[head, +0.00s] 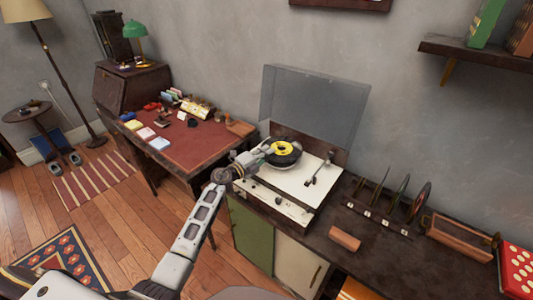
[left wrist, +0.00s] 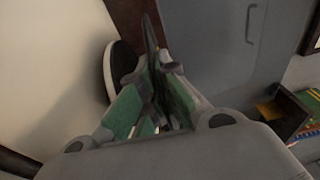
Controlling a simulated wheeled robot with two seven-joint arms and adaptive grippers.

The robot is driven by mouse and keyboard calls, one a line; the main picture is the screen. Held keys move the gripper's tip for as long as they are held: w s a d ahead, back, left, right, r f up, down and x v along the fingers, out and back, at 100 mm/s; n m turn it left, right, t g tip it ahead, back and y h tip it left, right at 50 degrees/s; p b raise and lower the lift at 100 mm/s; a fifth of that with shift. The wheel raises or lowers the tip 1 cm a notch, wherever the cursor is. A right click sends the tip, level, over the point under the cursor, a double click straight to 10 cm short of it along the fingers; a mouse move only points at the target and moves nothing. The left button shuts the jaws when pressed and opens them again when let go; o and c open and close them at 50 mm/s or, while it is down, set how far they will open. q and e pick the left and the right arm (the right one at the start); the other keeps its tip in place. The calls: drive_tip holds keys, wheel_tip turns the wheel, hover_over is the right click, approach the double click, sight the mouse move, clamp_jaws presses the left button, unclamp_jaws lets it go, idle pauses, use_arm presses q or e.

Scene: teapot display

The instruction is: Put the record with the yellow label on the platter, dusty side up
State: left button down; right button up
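The record with the yellow label (head: 284,150) is above the turntable (head: 297,190), at its back left, with its yellow label facing the head camera. My left gripper (head: 264,157) reaches in from the left and is at the record's left edge. In the left wrist view the record (left wrist: 150,45) shows edge-on as a thin dark disc between the green-padded fingers (left wrist: 153,95), which are shut on it. The platter (left wrist: 120,68) shows beside it as a dark disc with a pale rim. In the head view the record hides most of the platter. I cannot make out dust. My right gripper is out of view.
The clear lid (head: 315,105) stands open behind the turntable. The tonearm (head: 320,172) is at the right of the deck. A rack with several upright records (head: 385,205) and a small brown block (head: 344,238) are farther right. A desk (head: 195,150) is left.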

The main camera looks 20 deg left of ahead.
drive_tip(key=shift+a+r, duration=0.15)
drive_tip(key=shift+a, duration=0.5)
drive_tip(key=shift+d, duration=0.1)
use_arm(q)
drive_tip(key=c, duration=2.1)
unclamp_jaws()
drive_tip(key=o, duration=0.5)
drive_tip(key=shift+o, duration=0.2)
drive_tip(key=shift+v, duration=0.85)
drive_tip(key=v, duration=1)
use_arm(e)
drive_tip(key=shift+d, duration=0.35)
use_arm(q)
drive_tip(key=shift+s+a, duration=0.1)
